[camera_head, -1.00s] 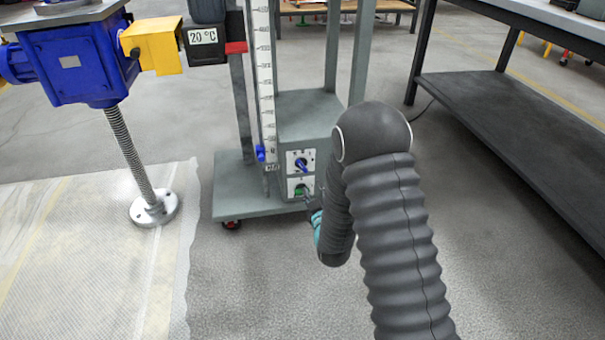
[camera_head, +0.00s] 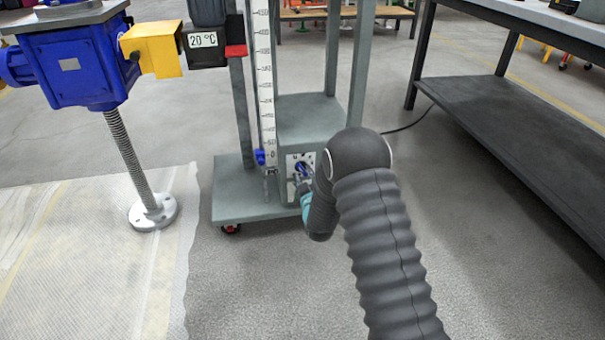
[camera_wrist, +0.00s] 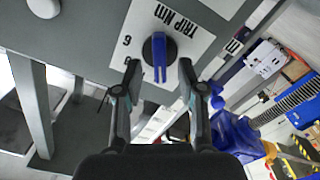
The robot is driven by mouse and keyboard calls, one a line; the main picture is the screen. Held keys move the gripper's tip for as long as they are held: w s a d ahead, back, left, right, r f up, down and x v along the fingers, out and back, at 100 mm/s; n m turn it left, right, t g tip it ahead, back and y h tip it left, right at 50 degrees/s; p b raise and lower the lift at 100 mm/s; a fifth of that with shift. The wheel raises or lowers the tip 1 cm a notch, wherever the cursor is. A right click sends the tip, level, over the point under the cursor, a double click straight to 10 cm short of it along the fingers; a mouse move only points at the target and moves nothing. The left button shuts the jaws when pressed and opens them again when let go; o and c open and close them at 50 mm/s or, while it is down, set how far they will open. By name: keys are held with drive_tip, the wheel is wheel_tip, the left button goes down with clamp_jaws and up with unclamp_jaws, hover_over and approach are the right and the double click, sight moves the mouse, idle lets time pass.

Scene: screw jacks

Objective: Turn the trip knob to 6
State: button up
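The bar runs nearly vertically in that picture. Slanted digits stand left of the knob; which one the bar points to I cannot tell. In the head view the blue knob (camera_head: 303,170) is on the grey box at the foot of the stand. My gripper (camera_wrist: 159,66) is open, one fingertip on each side of the knob in the picture. I cannot tell whether they touch it.
The ruled column (camera_head: 265,90) rises beside the grey box (camera_head: 305,115) on a wheeled base (camera_head: 235,190). A blue screw jack (camera_head: 75,65) stands at left. A black-shelved bench (camera_head: 500,115) is at right. Open floor lies in front.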

drive_tip(key=shift+x, duration=1)
clamp_jaws()
